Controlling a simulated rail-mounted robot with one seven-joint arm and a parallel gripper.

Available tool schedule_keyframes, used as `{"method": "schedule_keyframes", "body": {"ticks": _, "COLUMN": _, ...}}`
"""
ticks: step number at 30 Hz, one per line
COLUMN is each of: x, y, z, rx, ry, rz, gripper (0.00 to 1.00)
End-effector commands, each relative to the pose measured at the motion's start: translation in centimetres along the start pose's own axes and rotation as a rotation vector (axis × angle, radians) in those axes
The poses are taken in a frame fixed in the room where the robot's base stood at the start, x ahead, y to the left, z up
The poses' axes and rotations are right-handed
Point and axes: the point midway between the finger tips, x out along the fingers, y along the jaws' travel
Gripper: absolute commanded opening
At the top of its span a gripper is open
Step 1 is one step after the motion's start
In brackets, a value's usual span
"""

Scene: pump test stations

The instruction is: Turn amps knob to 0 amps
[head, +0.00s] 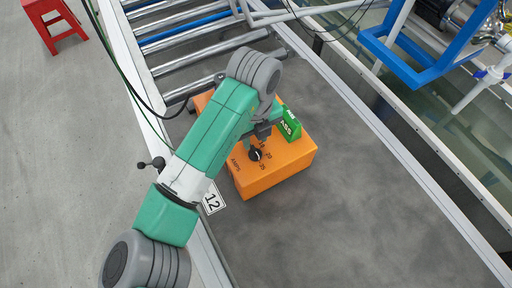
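The amps knob (255,154) is a small black dial with a light mark, on top of an orange box (275,180). The printed word AMPS and the numbers 20 and 25 show beside it; the 0 mark cannot be seen, and my arm covers part of the box. The light mark is too small to read its setting surely. My gripper (258,141) is over the box, just behind the knob in the picture and close to it. Its fingertips are small and partly hidden, so whether they touch the knob or are open cannot be told.
A green block with white lettering (291,126) is at the box's right rear, close to my gripper. Metal rollers (185,50) lie behind. A blue frame (420,75) is at upper right. The grey bench surface (350,200) right of the box is clear. A label 12 (212,203) is at the edge.

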Motion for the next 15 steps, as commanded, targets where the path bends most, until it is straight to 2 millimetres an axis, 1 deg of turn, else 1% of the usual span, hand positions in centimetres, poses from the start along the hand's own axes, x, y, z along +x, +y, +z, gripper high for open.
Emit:
{"method": "schedule_keyframes", "body": {"ticks": 1, "x": 1.5, "y": 0.0, "z": 0.0, "rx": -0.001, "ry": 0.002, "rz": 0.001, "gripper": 0.32}}
{"method": "schedule_keyframes", "body": {"ticks": 6, "x": 4.8, "y": 0.0, "z": 0.0, "rx": -0.002, "ry": 0.0, "rz": 0.0, "gripper": 0.32}}
{"method": "schedule_keyframes", "body": {"ticks": 9, "x": 5.6, "y": 0.0, "z": 0.0, "rx": -0.001, "ry": -0.001, "rz": 0.0, "gripper": 0.32}}
{"method": "schedule_keyframes", "body": {"ticks": 15, "x": 5.5, "y": 0.0, "z": 0.0, "rx": -0.001, "ry": -0.001, "rz": -0.001, "gripper": 0.32}}
